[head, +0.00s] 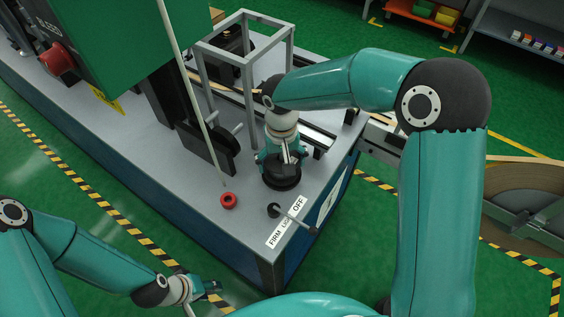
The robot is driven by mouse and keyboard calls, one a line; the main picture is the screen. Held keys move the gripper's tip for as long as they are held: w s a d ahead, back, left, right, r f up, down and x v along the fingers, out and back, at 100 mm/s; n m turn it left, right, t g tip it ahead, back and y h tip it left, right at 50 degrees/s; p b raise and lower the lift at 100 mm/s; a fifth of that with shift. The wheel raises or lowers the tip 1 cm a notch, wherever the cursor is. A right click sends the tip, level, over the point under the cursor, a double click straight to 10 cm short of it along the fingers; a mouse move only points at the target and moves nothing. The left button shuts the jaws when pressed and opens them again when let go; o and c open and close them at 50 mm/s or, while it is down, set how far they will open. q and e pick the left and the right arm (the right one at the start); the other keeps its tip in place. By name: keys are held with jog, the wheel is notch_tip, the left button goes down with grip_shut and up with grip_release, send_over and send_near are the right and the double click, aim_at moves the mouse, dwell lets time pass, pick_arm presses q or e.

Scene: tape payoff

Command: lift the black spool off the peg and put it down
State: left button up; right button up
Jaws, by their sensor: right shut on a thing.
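The black spool (282,182) is a dark round piece near the front right corner of the grey bench top. My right gripper (281,160) points down over it and is shut on its upper middle part. The peg is not visible; the gripper and spool cover that spot. I cannot tell whether the spool touches the bench or is slightly raised. My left gripper (208,292) is low at the bottom of the view, off the bench and away from the spool. Its fingers are too small and edge-on to tell if they are open.
A lever (296,217) with a label plate stands at the front corner. A grey frame (244,50) and green machine housing (110,40) stand behind. Some bare bench lies around the ring.

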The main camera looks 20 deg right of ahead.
notch_tip(320, 180, up, 20)
dwell(0.6)
